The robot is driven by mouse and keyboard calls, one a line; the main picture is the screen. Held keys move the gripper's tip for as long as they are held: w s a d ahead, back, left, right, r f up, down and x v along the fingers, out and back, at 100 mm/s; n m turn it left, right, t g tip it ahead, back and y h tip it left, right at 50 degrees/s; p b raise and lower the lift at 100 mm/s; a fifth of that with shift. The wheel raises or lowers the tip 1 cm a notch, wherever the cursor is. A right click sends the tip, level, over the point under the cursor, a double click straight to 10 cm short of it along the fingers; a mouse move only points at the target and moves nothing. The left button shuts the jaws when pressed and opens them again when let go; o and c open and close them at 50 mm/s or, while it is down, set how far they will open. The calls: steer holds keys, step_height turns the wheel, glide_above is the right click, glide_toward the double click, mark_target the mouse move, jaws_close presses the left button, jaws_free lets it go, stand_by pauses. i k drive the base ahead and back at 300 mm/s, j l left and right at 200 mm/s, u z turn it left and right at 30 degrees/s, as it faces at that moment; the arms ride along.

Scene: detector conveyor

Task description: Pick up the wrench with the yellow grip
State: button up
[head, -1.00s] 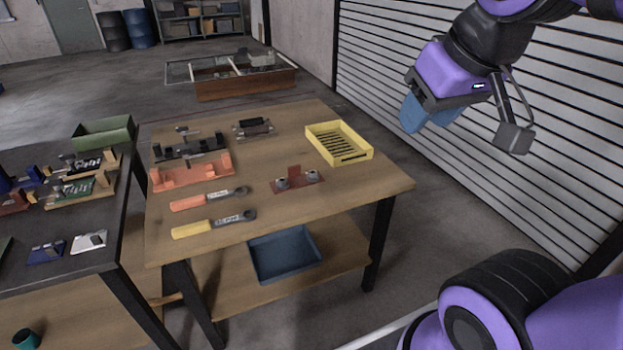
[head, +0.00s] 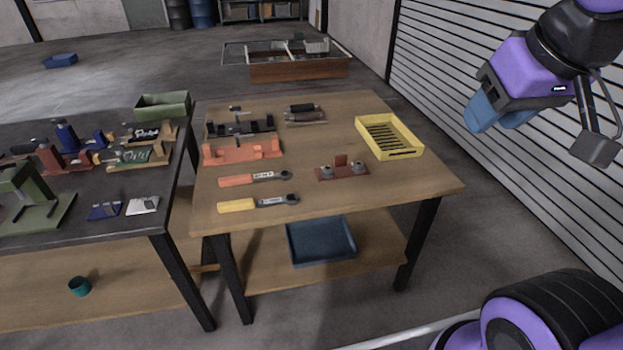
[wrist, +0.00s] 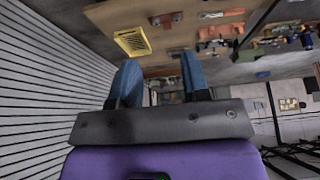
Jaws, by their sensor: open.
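The wrench with the yellow grip (head: 258,203) lies flat near the front edge of the wooden table, its grip to the left and its dark head to the right. A similar wrench with an orange-red grip (head: 255,178) lies just behind it. My gripper (head: 500,118) is raised to the right of the table, well apart from both wrenches. In the wrist view my gripper (wrist: 158,80) shows two blue fingers spread apart with nothing between them.
The wooden table (head: 400,190) also holds a yellow tray (head: 416,150), a red-brown fixture (head: 342,170) and an orange block fixture (head: 243,149). A dark table (head: 125,228) with several fixtures stands to the left. A shutter wall (head: 450,70) rises at the right.

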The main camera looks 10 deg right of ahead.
mark_target(244, 204)
steer(key=i+j, duration=0.1)
steer(key=j, duration=0.4)
steer(key=i+j, duration=0.15)
steer(key=j, duration=0.35)
steer(key=i+j, duration=0.1)
steer(key=j, duration=0.4)
steer(key=i+j, duration=0.15)
steer(key=j, duration=0.35)
steer(key=i+j, duration=0.1)
steer(key=j, duration=0.4)
steer(key=z, duration=0.05)
